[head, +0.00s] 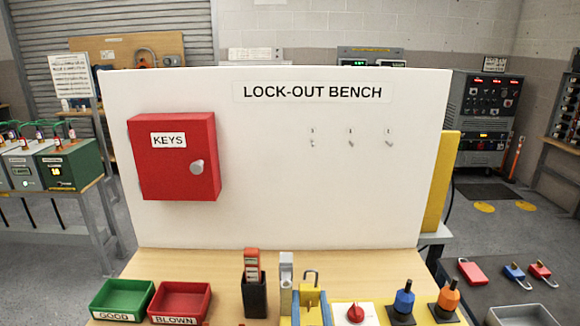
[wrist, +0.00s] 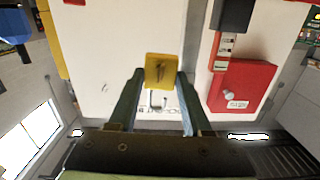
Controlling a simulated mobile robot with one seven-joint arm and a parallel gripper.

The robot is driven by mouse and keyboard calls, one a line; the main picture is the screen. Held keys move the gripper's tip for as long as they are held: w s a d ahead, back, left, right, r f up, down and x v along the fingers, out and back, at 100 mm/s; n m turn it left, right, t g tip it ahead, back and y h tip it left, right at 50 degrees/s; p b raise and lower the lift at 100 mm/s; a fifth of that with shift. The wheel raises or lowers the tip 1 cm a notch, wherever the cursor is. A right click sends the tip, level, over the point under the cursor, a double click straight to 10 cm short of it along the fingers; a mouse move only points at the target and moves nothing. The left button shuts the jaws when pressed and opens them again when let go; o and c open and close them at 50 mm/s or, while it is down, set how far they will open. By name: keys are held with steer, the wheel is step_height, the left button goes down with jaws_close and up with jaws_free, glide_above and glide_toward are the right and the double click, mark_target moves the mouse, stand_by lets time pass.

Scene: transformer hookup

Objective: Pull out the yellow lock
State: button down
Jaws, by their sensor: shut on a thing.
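The yellow lock (head: 310,297) is near the front middle of the bench in the head view, with its metal shackle (head: 311,275) pointing up. My gripper (head: 312,305) has its blue-grey fingers on either side of the lock body and is shut on it. In the wrist view, the lock (wrist: 160,70) sits between the fingertips of my gripper (wrist: 161,78), with its shackle (wrist: 157,100) towards my palm. Whether the lock still touches anything below is hidden.
A grey upright piece (head: 286,284) and a black holder (head: 254,297) stand close left of the lock. Right are a red knob (head: 355,314), a blue plug (head: 404,302) and an orange plug (head: 448,298). The white board (head: 270,215) with a red key box (head: 175,158) rises behind.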

steer(key=shift+d, duration=0.2)
stand_by(0.3)
steer(key=shift+s+r, duration=0.1)
steer(key=shift+s, duration=0.1)
steer(key=s+p, duration=0.2)
steer(key=s, duration=0.2)
steer(key=shift+s, duration=0.3)
